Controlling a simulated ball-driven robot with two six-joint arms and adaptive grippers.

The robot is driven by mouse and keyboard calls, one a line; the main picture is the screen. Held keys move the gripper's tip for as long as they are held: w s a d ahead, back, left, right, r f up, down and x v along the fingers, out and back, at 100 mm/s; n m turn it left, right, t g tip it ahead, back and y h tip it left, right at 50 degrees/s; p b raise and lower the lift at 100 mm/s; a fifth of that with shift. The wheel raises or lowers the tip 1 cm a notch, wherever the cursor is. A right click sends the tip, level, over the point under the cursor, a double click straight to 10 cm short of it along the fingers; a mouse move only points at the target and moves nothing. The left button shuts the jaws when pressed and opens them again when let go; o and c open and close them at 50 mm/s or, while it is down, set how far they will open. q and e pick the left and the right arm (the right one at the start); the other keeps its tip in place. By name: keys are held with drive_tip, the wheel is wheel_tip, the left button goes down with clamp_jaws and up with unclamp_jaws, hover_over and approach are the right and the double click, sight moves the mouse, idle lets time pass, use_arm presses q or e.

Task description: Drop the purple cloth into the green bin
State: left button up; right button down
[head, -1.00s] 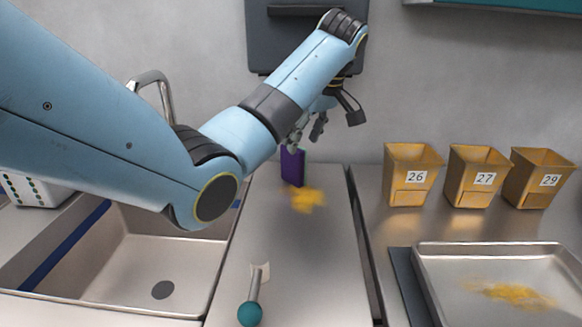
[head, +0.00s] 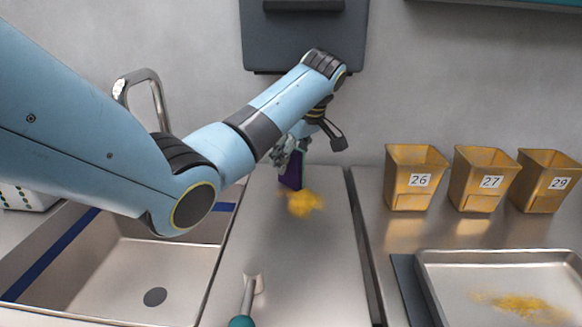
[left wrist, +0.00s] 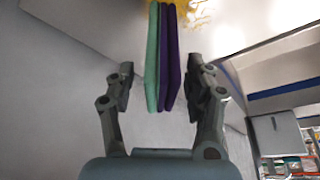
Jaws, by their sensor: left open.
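The purple cloth (head: 291,178) stands upright on the steel counter near the back wall, just behind a yellow spill; its upper part is hidden by my gripper. In the left wrist view the purple cloth (left wrist: 173,58) shows as thin, flat layers beside a pale green one (left wrist: 152,58). My left gripper (head: 288,152) is at the cloth's top. In the left wrist view, its open fingers (left wrist: 162,82) are on either side of the green and purple layers, with gaps on both sides. No green bin shows. My right gripper is out of view.
A yellow spill (head: 304,203) lies in front of the cloth. A sink (head: 120,265) with a tap is at left. Numbered yellow bins (head: 411,180) and a metal tray (head: 440,290) with yellow residue are at right.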

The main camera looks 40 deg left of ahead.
use_arm(q)
drive_tip(key=shift+x, duration=1.45)
drive_tip(key=shift+r, duration=0.1)
drive_tip(key=c, duration=1.1)
drive_tip(key=shift+r, duration=0.1)
